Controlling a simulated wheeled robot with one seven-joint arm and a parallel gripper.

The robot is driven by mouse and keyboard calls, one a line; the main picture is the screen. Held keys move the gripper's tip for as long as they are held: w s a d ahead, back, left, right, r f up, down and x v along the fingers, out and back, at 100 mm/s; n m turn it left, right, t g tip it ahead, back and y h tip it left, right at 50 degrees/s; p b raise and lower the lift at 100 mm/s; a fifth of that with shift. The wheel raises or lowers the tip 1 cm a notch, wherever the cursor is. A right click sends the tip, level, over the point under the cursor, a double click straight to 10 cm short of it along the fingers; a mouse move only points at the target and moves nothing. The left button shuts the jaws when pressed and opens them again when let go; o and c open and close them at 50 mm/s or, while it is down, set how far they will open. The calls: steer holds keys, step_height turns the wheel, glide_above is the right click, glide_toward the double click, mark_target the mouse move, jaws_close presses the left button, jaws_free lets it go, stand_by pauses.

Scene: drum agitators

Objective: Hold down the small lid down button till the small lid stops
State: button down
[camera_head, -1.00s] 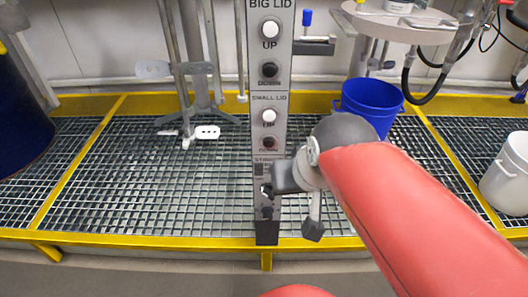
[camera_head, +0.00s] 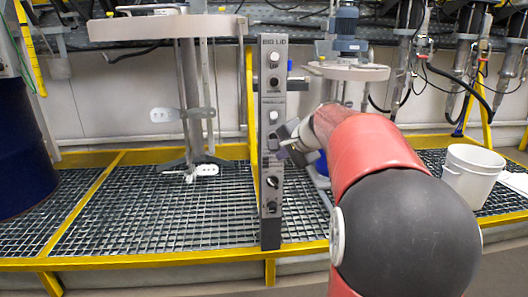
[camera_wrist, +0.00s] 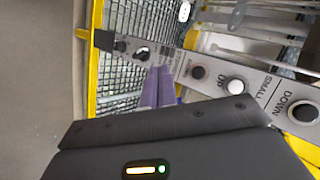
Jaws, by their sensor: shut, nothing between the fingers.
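The grey control post (camera_head: 271,215) stands upright in the middle of the head view. The dark small lid down button (camera_wrist: 198,72) is below the white small lid up button (camera_wrist: 235,86); it also shows in the head view (camera_head: 273,132). My gripper (camera_head: 283,153) is shut and empty. Its purple fingers (camera_wrist: 158,88) lie across the picture just below the down button, by the stirrer section; whether they touch the post I cannot tell. The round grey small lid (camera_head: 346,71), with a blue motor on top, hangs at right above a blue bucket mostly hidden by my arm.
The big lid (camera_head: 165,27) and its agitator stand at left. A dark blue drum (camera_head: 22,140) is at the far left. A white bucket (camera_head: 470,175) stands at right. Black knobs (camera_wrist: 142,53) are lower on the post. Yellow-edged grating (camera_head: 120,215) surrounds the post.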

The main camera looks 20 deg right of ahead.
mark_target(273, 137)
steer(key=shift+w+d, duration=0.1)
steer(key=shift+w, duration=0.1)
steer(key=w+d+p, duration=0.2)
steer(key=w+p, duration=0.2)
steer(key=w, duration=0.4)
steer(key=shift+d, duration=0.15)
steer(key=shift+w+p, duration=0.2)
steer(key=shift+p, duration=0.15)
stand_by(1.8)
steer(key=shift+w+d, duration=0.1)
steer(key=shift+w, duration=0.2)
